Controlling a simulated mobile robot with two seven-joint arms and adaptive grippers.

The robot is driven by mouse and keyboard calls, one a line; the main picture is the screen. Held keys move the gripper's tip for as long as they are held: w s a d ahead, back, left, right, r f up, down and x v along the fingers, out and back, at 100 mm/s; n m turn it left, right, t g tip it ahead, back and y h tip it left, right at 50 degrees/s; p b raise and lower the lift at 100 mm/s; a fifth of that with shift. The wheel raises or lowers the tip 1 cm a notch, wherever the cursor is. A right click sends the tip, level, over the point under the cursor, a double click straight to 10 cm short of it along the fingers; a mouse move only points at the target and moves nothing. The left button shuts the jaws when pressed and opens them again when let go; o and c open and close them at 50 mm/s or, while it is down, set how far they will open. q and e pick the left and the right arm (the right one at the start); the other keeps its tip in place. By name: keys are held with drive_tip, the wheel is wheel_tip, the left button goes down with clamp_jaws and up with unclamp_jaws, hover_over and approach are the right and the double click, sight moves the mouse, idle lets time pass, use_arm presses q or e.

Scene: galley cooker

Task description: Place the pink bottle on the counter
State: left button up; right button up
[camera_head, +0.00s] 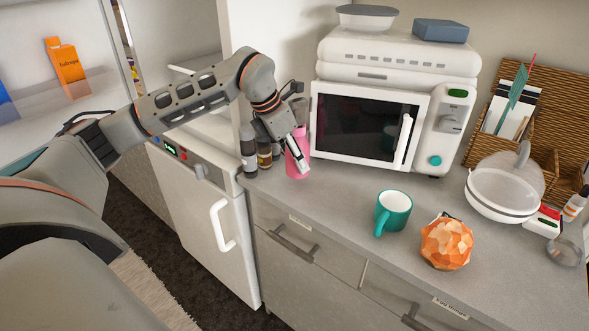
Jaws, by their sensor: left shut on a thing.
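The pink bottle (299,158) is upright at the left end of the grey counter (342,190), just left of the microwave. Its base looks to be at the counter surface; I cannot tell whether it touches. The gripper hides part of the bottle's left side. My right gripper is not in view.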

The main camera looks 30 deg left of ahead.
sight(294, 169)
use_arm(q)
drive_tip(key=shift+f, duration=1.75)
drive_tip(key=shift+f, duration=0.15)
drive_tip(key=o, duration=1.3)
drive_tip(key=shift+o, duration=0.2)
drive_tip(key=v, duration=1.2)
drive_tip(key=shift+p, duration=0.35)
drive_tip(key=shift+s, duration=0.1)
